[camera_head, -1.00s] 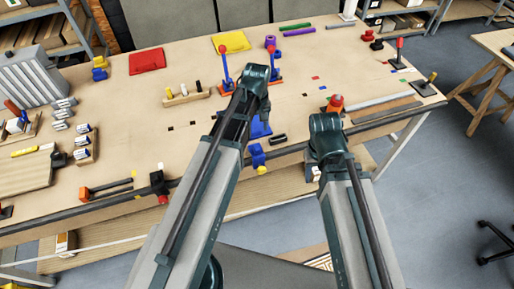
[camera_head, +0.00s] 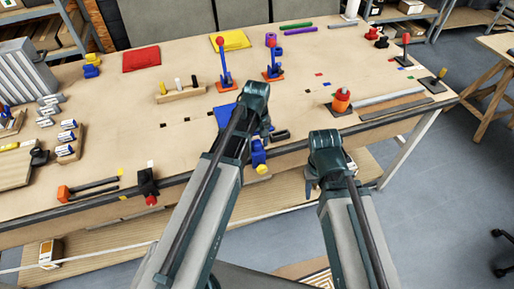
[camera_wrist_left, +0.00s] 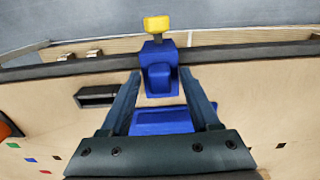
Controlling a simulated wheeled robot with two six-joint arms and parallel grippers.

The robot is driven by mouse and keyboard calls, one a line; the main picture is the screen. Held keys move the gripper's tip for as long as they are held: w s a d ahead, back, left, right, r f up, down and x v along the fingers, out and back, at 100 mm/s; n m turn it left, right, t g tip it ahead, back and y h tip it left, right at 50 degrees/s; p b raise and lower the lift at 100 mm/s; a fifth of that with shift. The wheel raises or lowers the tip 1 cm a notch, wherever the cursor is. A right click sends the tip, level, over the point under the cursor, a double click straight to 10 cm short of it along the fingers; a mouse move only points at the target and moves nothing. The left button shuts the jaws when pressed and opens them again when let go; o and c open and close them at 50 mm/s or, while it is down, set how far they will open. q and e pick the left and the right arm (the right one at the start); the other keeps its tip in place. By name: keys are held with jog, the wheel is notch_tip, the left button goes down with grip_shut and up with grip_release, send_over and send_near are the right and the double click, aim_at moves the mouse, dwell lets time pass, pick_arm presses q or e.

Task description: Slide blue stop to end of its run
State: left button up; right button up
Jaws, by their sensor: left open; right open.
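The blue stop (camera_head: 258,153) with a yellow knob (camera_head: 262,169) sits on the dark rail (camera_head: 200,176) along the table's front edge. In the left wrist view the stop (camera_wrist_left: 158,56) is at the fingertips of my left gripper (camera_wrist_left: 160,78). The fingers are open, one on each side of its near part; I cannot tell whether they touch it. In the head view my left gripper (camera_head: 262,128) is mostly hidden by its own arm. My right gripper (camera_head: 314,184) is open, partly hidden by its arm, in front of the table edge to the right.
A black stop (camera_head: 147,182) with a red knob is on the rail at left. A blue pad (camera_wrist_left: 160,121) lies under my left gripper. A small black tray (camera_wrist_left: 96,96) lies beside the stop. An orange knob piece (camera_head: 341,100) stands to the right.

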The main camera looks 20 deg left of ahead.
pick_arm(q)
grip_shut()
dwell(0.3)
dwell(1.2)
